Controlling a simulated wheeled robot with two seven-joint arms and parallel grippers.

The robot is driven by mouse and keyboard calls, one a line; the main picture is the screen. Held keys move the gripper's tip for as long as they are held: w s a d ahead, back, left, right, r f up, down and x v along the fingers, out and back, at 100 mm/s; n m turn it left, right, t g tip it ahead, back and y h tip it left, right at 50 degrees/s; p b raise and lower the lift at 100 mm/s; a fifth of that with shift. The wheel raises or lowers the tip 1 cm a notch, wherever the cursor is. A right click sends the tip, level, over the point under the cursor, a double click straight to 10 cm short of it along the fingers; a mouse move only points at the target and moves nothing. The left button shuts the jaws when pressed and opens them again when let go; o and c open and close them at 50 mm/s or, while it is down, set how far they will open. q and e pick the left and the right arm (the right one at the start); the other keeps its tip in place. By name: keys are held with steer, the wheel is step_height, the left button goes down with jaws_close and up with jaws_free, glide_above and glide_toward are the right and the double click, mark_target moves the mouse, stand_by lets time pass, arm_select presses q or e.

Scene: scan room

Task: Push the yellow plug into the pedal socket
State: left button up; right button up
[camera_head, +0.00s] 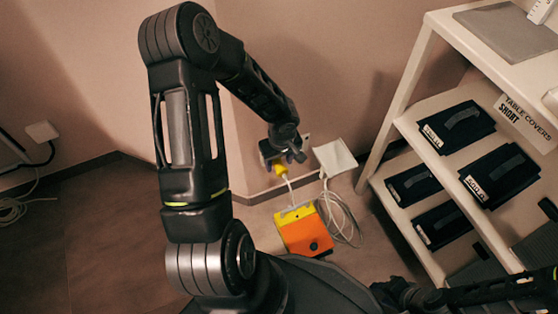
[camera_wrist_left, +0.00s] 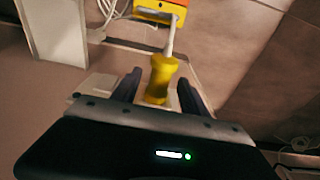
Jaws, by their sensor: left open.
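The yellow plug (camera_head: 280,169) hangs at my left gripper in the head view, near the wall corner. In the left wrist view the plug (camera_wrist_left: 160,78) stands between the two dark fingers of my left gripper (camera_wrist_left: 160,88), with a visible gap on each side. The gripper (camera_head: 284,158) is open around it. A white cable runs from the plug to the orange and yellow pedal (camera_head: 301,234) on the floor. A pale plate (camera_wrist_left: 99,86) shows beside the left finger; I cannot tell whether it is the pedal socket. My right gripper is out of view.
A white box (camera_head: 335,157) with a coiled white cable (camera_head: 343,218) is close to the right of my left gripper. A white shelf unit (camera_head: 400,100) with black cover bags (camera_head: 456,127) stands at the right.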

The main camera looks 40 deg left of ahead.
arm_select(q)
steer(key=r+p, duration=0.1)
steer(key=r, duration=0.1)
steer(key=r+p, duration=0.1)
steer(key=r, duration=0.2)
steer(key=r+p, duration=0.1)
steer(key=r, duration=0.1)
steer(key=shift+s+d+r, duration=0.25)
steer(key=shift+d+r, duration=0.15)
